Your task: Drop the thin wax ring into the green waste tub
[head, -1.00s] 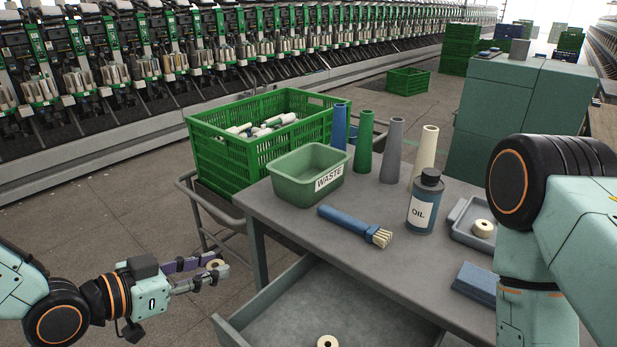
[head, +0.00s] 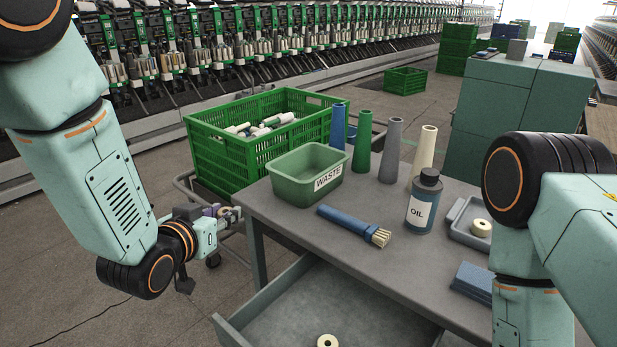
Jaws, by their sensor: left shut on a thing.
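My left gripper (head: 228,215) is shut on a small cream wax ring (head: 229,211), seen small and partly covered by the fingers. It is left of the grey table's corner, left of and lower in the picture than the waste tub. The green waste tub (head: 283,188), labelled WASTE, stands on the table's back left corner and looks empty. Another cream ring (head: 481,228) lies in a grey tray at the right, and one more (head: 327,341) lies in the open drawer. My right arm shows at the right, but its gripper is out of view.
A blue-handled brush (head: 353,225) and an oil bottle (head: 424,202) stand or lie right of the tub. Several cones, including a green one (head: 362,140), stand behind. A green crate (head: 225,160) sits on a trolley behind the tub. The drawer (head: 270,315) juts out in front.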

